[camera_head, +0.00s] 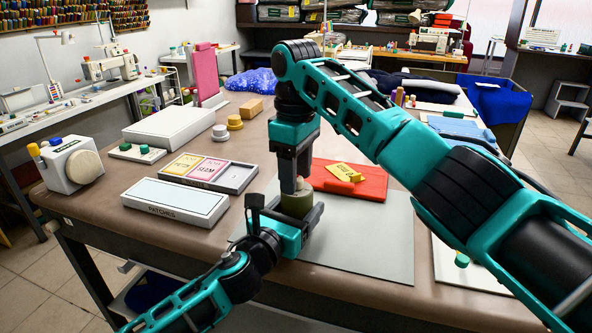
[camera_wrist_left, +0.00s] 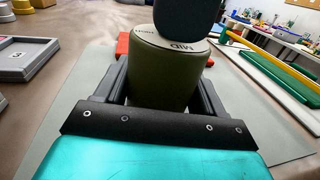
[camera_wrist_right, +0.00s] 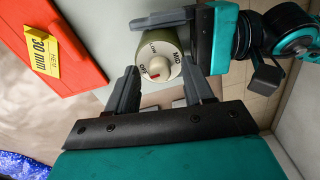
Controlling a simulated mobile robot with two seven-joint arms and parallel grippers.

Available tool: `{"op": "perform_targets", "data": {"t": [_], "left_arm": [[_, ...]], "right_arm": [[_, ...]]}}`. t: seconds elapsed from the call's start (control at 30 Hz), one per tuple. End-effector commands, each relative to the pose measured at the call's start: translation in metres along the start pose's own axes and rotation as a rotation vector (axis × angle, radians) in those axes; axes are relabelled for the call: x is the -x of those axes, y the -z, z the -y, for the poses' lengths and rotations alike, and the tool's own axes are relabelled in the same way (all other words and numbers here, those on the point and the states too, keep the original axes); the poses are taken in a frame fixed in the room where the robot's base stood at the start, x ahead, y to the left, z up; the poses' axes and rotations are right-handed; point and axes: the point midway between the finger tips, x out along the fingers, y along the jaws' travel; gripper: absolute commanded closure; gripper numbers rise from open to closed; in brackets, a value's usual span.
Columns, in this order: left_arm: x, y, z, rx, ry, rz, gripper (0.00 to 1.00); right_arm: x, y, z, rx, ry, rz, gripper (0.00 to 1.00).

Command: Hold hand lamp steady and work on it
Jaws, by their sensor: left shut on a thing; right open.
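The hand lamp is a short olive-green cylinder (camera_head: 296,205) standing upright over the grey mat. My left gripper (camera_head: 290,222) is shut on its sides; the left wrist view shows the lamp body (camera_wrist_left: 160,80) between the two fingers. My right gripper (camera_head: 301,180) points down from above, open, close over the lamp's top. In the right wrist view the pale dial face (camera_wrist_right: 160,68) reads OFF, LOW and MID, with a red mark near OFF. My right fingers (camera_wrist_right: 160,88) are apart on either side of the dial; I cannot tell if they touch it.
The grey mat (camera_head: 370,240) is mostly bare to the right of the lamp. A red folder (camera_head: 340,185) with a yellow 30 mm tag (camera_wrist_right: 41,52) lies behind. A Patches box (camera_head: 175,200) and a grey tray (camera_head: 238,180) stand to the left.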

Motion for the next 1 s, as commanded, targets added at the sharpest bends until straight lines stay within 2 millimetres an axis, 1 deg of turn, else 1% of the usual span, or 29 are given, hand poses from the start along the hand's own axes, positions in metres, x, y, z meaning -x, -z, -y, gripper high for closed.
{"op": "perform_targets", "data": {"t": [0.13,0.27,0.37,0.53,0.67,0.83,1.0], "left_arm": [[0.000,0.001,0.000,0.001,0.000,-0.002,0.60],[0.000,0.001,0.000,0.001,-0.001,-0.002,0.60],[0.000,0.001,0.000,0.001,-0.001,-0.002,0.60],[0.000,0.001,0.000,0.001,-0.001,-0.002,0.60],[0.000,0.001,0.000,0.001,-0.001,-0.001,0.60],[0.000,0.001,0.000,0.000,-0.001,-0.001,0.60],[0.000,0.001,0.000,0.000,-0.001,-0.001,0.60]], "right_arm": [[0.002,0.000,0.000,-0.001,0.000,0.000,0.48],[0.017,0.001,0.000,-0.001,-0.002,-0.001,0.48],[0.037,0.001,0.000,-0.001,-0.003,-0.003,0.48],[0.080,0.001,0.001,-0.001,-0.002,-0.002,0.48],[0.101,0.000,0.001,-0.001,-0.001,0.001,0.48],[0.113,0.000,0.000,-0.001,0.000,0.000,0.48],[0.119,0.000,0.001,0.001,0.000,0.001,0.48]]}}
